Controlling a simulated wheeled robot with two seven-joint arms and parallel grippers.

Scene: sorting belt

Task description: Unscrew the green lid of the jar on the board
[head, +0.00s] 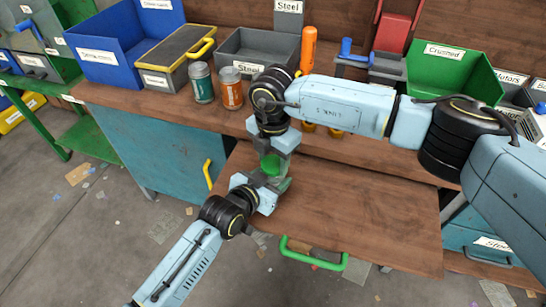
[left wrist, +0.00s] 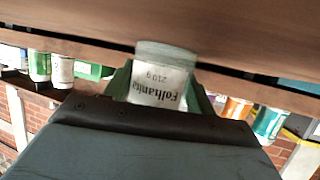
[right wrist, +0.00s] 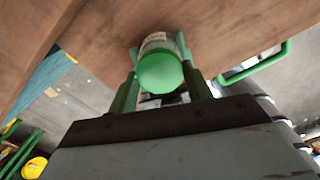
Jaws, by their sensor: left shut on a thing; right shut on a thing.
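The jar shows in the left wrist view (left wrist: 158,92) as a clear body with a white label reading upside down. My left gripper (left wrist: 162,98) is shut on the jar body; in the head view it comes up from below (head: 273,184). The green lid (right wrist: 160,72) faces the right wrist camera, with the jar body directly behind it. My right gripper (right wrist: 160,80) has a green finger on each side of the lid and is shut on it. In the head view the lid (head: 271,165) lies between both grippers, and much of the jar is hidden. The wooden board (head: 360,215) is beneath.
A grey Steel bin (head: 248,50), a blue bin (head: 100,45) and a green Crushed bin (head: 452,70) line the back. The board's right part is clear, with a green handle (head: 315,262) in front.

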